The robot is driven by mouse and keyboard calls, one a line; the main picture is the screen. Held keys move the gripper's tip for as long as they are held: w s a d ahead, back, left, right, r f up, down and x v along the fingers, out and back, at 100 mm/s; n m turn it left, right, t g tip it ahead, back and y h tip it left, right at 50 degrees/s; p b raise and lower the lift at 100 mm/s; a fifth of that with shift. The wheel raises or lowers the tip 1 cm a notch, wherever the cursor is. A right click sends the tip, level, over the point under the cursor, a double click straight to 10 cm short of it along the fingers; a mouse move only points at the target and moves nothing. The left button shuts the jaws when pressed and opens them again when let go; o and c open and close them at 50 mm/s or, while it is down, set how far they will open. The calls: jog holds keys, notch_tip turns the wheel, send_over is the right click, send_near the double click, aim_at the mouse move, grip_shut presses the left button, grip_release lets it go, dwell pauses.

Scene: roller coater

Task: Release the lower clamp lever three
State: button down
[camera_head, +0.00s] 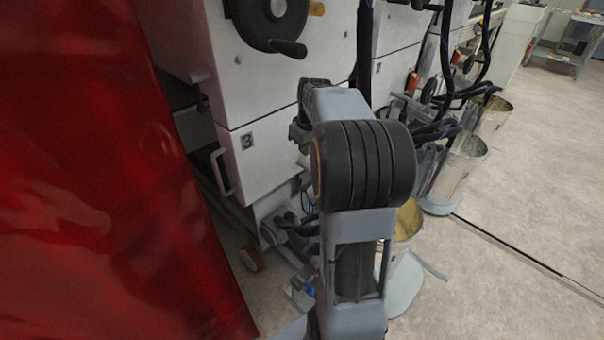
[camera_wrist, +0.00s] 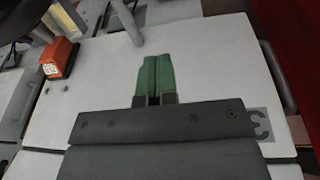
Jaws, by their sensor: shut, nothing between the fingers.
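My gripper (camera_wrist: 154,80) shows in the wrist view with its two green fingers together and nothing between them. It is over the pale front panel (camera_wrist: 215,62) of the machine, apart from any lever I can make out. A plate marked 3 (camera_wrist: 260,124) is on that panel, turned over in this view. A grey rod (camera_wrist: 128,22) lies past the fingertips; I cannot tell whether it is a clamp lever. In the head view the plate marked 3 (camera_head: 247,141) is on the cabinet left of my arm. My arm hides the fingers there, and no lower clamp lever is clearly seen.
A red sheet (camera_head: 95,180) fills the left of the head view. A black handwheel (camera_head: 268,18) is above the cabinet, and a white handle (camera_head: 220,172) is on its side. An orange-red box (camera_wrist: 60,58) is left of my fingers.

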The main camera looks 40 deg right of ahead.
jog(key=shift+s+d, duration=0.15)
jog(key=shift+d, duration=0.1)
jog(key=b, duration=0.3)
send_near(307, 184)
jog(key=x, duration=0.2)
jog(key=w+x, duration=0.1)
jog(key=x, duration=0.2)
jog(key=shift+w+a+f, duration=0.1)
jog(key=shift+w+f, duration=0.1)
jog(key=shift+s+f+b, duration=0.15)
jog(key=shift+f+b, duration=0.2)
jog(key=shift+f, duration=0.55)
jog(key=shift+d+f, duration=0.1)
jog(key=shift+d, duration=0.2)
